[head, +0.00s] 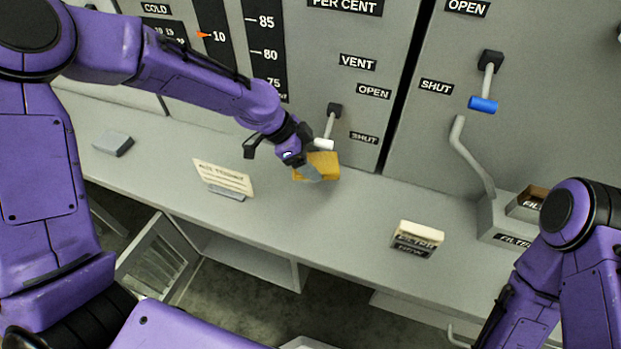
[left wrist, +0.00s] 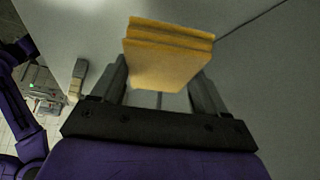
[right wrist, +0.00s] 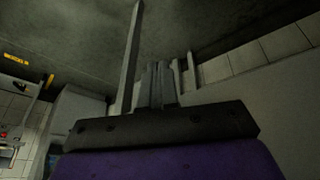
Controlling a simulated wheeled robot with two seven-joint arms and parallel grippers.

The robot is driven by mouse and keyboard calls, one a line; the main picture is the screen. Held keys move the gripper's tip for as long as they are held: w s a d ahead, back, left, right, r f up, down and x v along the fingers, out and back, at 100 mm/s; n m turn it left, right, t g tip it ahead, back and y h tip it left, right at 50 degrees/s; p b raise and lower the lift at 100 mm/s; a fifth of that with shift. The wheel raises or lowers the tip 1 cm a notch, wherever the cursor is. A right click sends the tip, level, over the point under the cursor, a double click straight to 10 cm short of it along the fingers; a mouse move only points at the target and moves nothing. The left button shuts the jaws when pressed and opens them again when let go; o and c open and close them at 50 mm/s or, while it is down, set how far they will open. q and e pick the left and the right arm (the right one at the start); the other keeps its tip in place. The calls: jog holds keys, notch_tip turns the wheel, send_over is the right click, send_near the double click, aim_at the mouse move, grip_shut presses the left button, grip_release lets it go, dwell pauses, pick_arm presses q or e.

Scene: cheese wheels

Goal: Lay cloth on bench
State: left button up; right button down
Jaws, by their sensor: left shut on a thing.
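A folded yellow-orange cloth (head: 323,165) is between the fingers of my left gripper (head: 306,171), which is shut on it. In the head view it is over the back part of the grey bench (head: 300,215), in front of the panel; I cannot tell whether it touches the top. The left wrist view shows the layered cloth (left wrist: 167,58) between the two fingers. My right gripper (right wrist: 162,88) shows in the right wrist view with its fingers together and nothing between them. In the head view it is hidden or out of frame.
A small sign card (head: 224,178) stands left of the cloth, and a grey block (head: 113,143) lies farther left. A cream filter box (head: 417,238) stands to the right. A white-handled vent lever (head: 327,135) is close behind the cloth. The bench between card and filter box is clear.

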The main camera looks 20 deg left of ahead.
aim_at(311, 184)
pick_arm(q)
notch_tip(311, 184, down, 3)
jog(key=shift+w+a+r+b, duration=0.1)
jog(key=shift+w+r+b, duration=0.1)
jog(key=shift+b, duration=0.35)
jog(key=f+b, duration=0.3)
jog(key=shift+s+f+b, duration=0.25)
jog(key=shift+f+b, duration=0.1)
jog(key=shift+f, duration=0.05)
jog(key=shift+w+r, duration=0.15)
jog(key=shift+r, duration=0.05)
jog(key=o, duration=0.6)
jog(key=shift+f, duration=0.15)
jog(key=o, duration=0.4)
pick_arm(e)
notch_tip(311, 184, down, 6)
jog(key=shift+r, duration=0.15)
pick_arm(q)
jog(key=shift+o, duration=0.2)
jog(key=shift+r+p, duration=0.3)
jog(key=shift+r, duration=0.05)
jog(key=v, duration=1.1)
jog(key=shift+a+r, duration=0.25)
jog(key=shift+r, duration=0.05)
